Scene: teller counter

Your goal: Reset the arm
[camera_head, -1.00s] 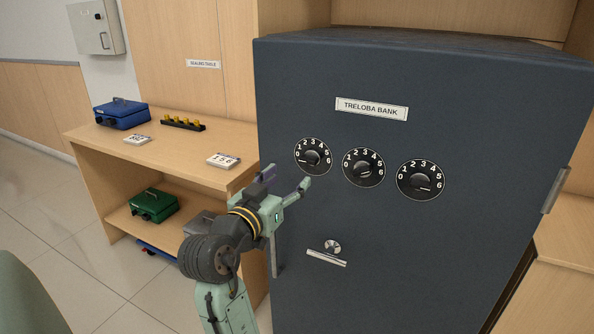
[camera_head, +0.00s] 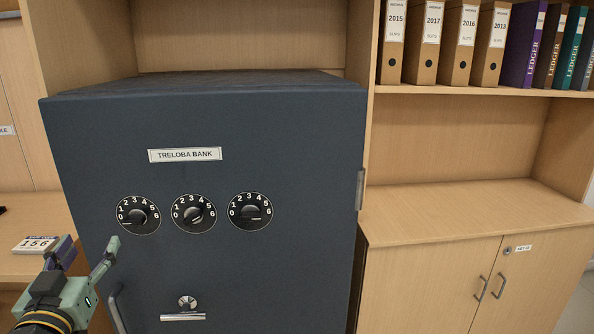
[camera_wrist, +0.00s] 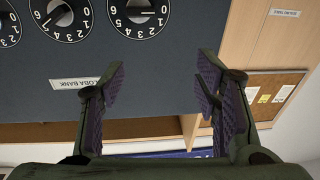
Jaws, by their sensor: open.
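My gripper (camera_head: 88,254) is at the lower left of the head view, in front of the left edge of the dark blue safe (camera_head: 300,130). Its two fingers are spread apart with nothing between them. In the wrist view my gripper (camera_wrist: 160,90) also shows open and empty, with the safe front (camera_wrist: 150,55) beyond it and upside down. The safe has a "TRELOBA BANK" label (camera_head: 185,155) and three numbered dials: left (camera_head: 138,215), middle (camera_head: 194,213) and right (camera_head: 250,211). No finger visibly touches the dials.
A number card reading 156 (camera_head: 38,244) lies on the wooden table at left. The safe's handle (camera_head: 118,310) is close to my gripper. A wooden cabinet (camera_head: 430,270) stands at right, under a shelf of binders (camera_head: 460,45). The cabinet top is clear.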

